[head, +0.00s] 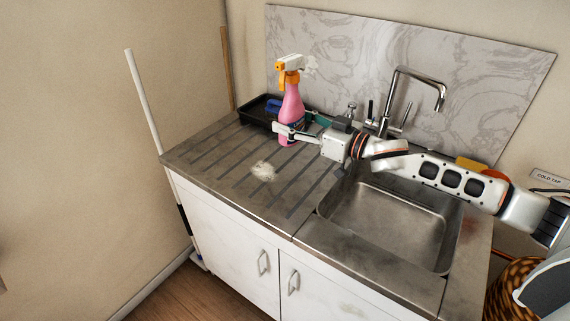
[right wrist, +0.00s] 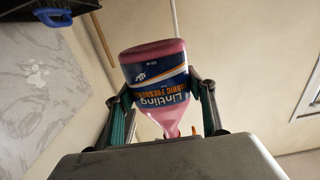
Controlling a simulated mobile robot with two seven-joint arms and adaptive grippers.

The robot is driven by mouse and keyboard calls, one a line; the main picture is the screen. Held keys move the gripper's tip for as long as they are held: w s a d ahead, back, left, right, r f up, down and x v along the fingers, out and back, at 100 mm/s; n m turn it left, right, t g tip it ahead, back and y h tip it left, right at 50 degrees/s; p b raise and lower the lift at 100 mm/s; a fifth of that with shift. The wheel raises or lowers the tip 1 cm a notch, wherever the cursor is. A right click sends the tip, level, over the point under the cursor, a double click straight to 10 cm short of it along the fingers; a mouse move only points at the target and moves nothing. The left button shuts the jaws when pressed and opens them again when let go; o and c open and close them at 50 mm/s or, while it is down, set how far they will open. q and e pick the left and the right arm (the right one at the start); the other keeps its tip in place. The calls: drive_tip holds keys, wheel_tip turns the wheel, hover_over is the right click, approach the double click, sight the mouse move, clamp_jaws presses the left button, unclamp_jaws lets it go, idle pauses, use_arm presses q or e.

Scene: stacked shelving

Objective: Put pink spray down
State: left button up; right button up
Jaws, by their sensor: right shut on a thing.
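The pink spray (head: 291,107) is a pink bottle with an orange and white trigger head. It is roughly upright over the ribbed drainboard (head: 225,165), left of the sink. My right gripper (head: 292,124) reaches in from the right and is shut around the bottle's body. In the right wrist view the pink spray (right wrist: 152,52) appears upside down, its dark blue label between the two fingers (right wrist: 162,105). Whether its base touches the drainboard or hangs just above it, I cannot tell. My left gripper is not in view.
A black tray (head: 252,110) with a blue brush (head: 273,105) sits behind the bottle. A pale crumpled lump (head: 264,171) lies on the drainboard. The sink (head: 395,225) and tap (head: 415,85) are to the right. The drainboard's front left is mostly clear.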

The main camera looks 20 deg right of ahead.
use_arm(q)
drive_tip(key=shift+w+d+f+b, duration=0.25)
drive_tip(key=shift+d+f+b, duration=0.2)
drive_tip(key=shift+b, duration=0.5)
use_arm(e)
drive_tip(key=shift+f, duration=7.8)
drive_tip(key=shift+f, duration=0.15)
drive_tip(key=o, duration=1.6)
drive_tip(key=shift+f, duration=0.1)
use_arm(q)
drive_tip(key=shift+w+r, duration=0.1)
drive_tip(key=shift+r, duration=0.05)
